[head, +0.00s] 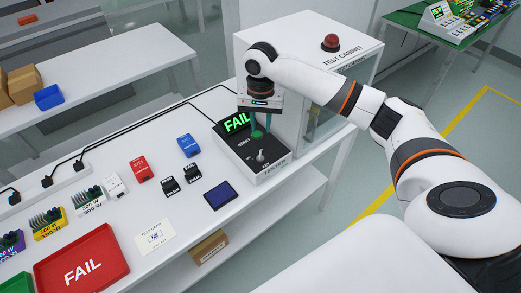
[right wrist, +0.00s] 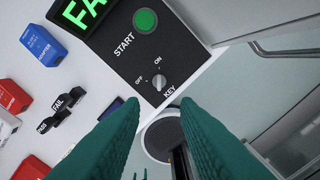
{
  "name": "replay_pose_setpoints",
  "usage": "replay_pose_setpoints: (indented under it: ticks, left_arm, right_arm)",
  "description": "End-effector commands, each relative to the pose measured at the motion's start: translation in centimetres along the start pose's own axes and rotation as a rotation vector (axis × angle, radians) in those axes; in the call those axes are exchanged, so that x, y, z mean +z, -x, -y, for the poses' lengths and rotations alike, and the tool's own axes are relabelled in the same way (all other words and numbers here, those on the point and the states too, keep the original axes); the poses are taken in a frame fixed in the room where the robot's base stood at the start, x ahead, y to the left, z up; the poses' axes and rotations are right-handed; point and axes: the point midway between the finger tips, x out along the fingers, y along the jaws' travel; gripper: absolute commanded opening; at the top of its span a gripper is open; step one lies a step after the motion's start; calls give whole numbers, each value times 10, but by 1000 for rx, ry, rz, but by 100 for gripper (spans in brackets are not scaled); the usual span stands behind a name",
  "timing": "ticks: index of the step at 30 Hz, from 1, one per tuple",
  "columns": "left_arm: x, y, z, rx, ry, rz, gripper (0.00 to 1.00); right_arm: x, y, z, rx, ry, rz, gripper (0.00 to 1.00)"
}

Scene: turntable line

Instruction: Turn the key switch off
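The key switch (head: 260,156) is a small light grey knob on the front part of a black control box (head: 236,151). In the right wrist view the knob (right wrist: 159,83) sits between the labels OFF, ON and KEY; its pointer seems to face ON. My right gripper (head: 260,129) is above the box in the head view, near the green START button (right wrist: 145,20). In the right wrist view its two teal fingers (right wrist: 160,104) are apart, with nothing between them. The knob shows just beyond the fingertips, apart from them. My left gripper is not in view.
The lit display (head: 237,121) reads FAIL. A white test cabinet (head: 300,45) with a red button stands behind and right of the box. A blue adapter (head: 188,146), small black blocks and a dark blue panel (head: 221,194) lie left. A red FAIL tray (head: 82,265) is front left.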

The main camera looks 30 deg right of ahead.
Motion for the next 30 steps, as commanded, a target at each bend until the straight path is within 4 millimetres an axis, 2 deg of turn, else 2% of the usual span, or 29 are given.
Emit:
replay_pose_setpoints:
  ticks: [5,12,18,24,30]
  left_arm:
    - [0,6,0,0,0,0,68]
    - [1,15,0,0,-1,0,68]
    - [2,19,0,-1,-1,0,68]
    - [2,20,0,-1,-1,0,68]
    - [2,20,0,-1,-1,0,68]
  right_arm:
    - [-1,-25,1,-4,1,-3,29]
    - [-2,-74,0,-3,3,-2,29]
    - [-1,-104,-1,0,4,0,29]
    - [-1,-116,0,0,5,2,29]
    - [-1,-117,0,0,5,2,29]
